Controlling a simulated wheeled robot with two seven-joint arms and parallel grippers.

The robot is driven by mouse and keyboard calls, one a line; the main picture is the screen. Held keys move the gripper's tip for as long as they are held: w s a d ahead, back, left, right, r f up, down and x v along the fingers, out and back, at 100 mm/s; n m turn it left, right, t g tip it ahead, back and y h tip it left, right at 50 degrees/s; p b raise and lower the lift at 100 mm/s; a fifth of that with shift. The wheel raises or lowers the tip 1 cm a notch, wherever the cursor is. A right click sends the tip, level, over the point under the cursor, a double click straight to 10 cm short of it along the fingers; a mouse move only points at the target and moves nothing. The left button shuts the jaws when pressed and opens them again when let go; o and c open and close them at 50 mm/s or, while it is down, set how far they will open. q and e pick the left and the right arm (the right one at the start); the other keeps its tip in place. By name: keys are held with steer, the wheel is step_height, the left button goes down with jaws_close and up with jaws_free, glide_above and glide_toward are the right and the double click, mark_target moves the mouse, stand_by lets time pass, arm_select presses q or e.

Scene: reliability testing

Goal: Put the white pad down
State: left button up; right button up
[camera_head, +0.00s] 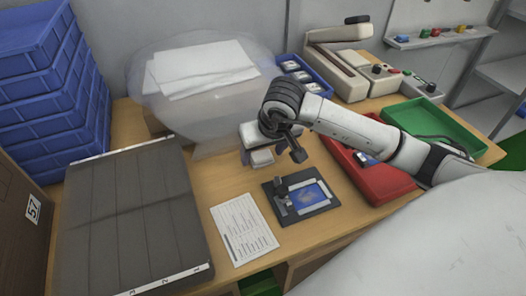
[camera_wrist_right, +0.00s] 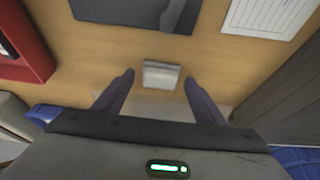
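The white pad (camera_head: 262,158) is a small pale block at the middle of the table, in front of the clear-hooded machine. In the right wrist view the white pad (camera_wrist_right: 161,76) shows between the two dark fingertips, with a gap on each side. My right gripper (camera_head: 258,151) points down over it and is open, its fingers touching neither side. Its arm comes in from the right. I cannot tell whether the pad rests fully on the table. A dark fixture (camera_head: 302,198) with a blue screen lies nearer to me. My left gripper is not in view.
A printed sheet (camera_head: 243,228) lies left of the fixture. A red tray (camera_head: 385,184) and a green tray (camera_head: 432,124) stand to the right. A grey slatted panel (camera_head: 130,215) covers the left side. The hooded machine (camera_head: 205,100) stands behind. Bare wood shows around the fixture.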

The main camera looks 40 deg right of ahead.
steer(key=shift+r, duration=0.45)
steer(key=v, duration=1.1)
steer(key=shift+s+r+p, duration=0.2)
steer(key=shift+s+p, duration=0.05)
steer(key=shift+p, duration=0.1)
steer(key=shift+a, duration=0.1)
